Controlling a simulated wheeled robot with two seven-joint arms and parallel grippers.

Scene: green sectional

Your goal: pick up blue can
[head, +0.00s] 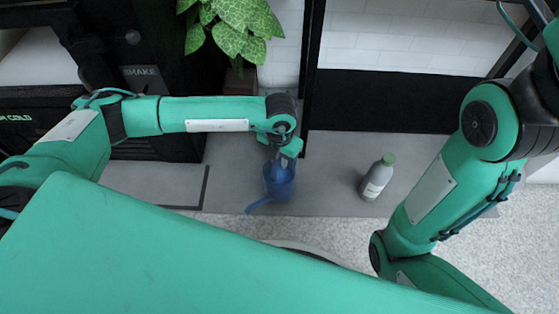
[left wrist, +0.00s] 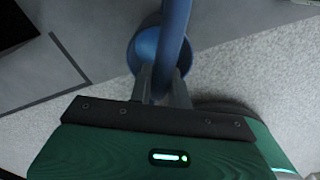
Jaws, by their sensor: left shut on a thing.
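The blue can (head: 278,182), which looks like a watering can with a spout toward the lower left, is on or just above the grey floor strip in the head view. My left gripper (head: 281,158) is directly above it, pointing down. In the left wrist view the blue can (left wrist: 146,46) is below the fingers. My left gripper (left wrist: 161,80) is shut on its curved blue handle, one finger on each side. I cannot tell whether the can's base touches the floor. My right arm shows at the right, but its gripper is out of view.
A grey bottle with a green cap (head: 377,178) stands to the right of the can. A black post (head: 312,80) rises behind the can. Pale speckled floor (head: 345,235) lies in front.

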